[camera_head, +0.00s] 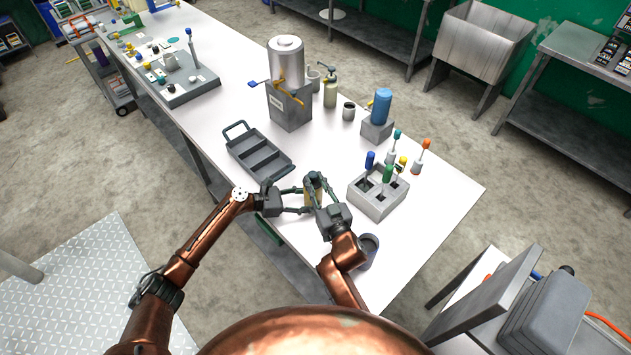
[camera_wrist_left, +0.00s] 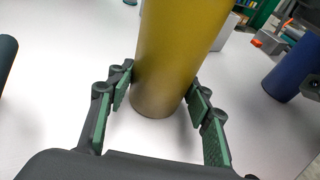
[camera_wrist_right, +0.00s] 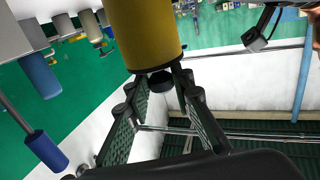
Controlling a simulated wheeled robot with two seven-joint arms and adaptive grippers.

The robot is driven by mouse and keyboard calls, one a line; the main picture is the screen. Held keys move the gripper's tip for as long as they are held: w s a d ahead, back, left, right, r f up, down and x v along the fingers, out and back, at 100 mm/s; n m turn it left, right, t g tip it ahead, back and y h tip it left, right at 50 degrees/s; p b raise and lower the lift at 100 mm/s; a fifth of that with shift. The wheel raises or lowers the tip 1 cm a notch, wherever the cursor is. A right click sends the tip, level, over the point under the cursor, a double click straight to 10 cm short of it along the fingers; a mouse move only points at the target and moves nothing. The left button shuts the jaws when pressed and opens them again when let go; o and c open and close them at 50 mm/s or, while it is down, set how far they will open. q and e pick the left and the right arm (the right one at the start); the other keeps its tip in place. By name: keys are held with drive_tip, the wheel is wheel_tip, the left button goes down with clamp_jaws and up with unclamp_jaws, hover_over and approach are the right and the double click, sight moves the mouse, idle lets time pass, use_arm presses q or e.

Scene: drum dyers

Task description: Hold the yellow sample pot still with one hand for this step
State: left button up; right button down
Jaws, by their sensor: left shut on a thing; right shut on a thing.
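The yellow sample pot (camera_head: 313,189) stands near the front edge of the white table, largely hidden by the grippers in the head view. In the left wrist view its smooth yellow body (camera_wrist_left: 175,55) rises between the fingers of my left gripper (camera_wrist_left: 160,88), which is shut on it from the left. In the right wrist view the pot (camera_wrist_right: 145,35) appears upside down with a small dark knob (camera_wrist_right: 160,81) at its end. My right gripper (camera_wrist_right: 160,88) is shut at this knob end. In the head view my right gripper (camera_head: 316,186) is above my left gripper (camera_head: 303,200).
A dark compartment tray (camera_head: 260,153) lies to the left. A grey block (camera_head: 379,204) holding blue- and green-handled tools stands to the right. A metal drum (camera_head: 286,65) on a grey block stands behind. A dark round object (camera_head: 369,246) is by my right arm. Free tabletop lies at the right.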

drive_tip(key=shift+f, duration=0.25)
drive_tip(key=c, duration=1.6)
unclamp_jaws()
wheel_tip(320, 180, up, 10)
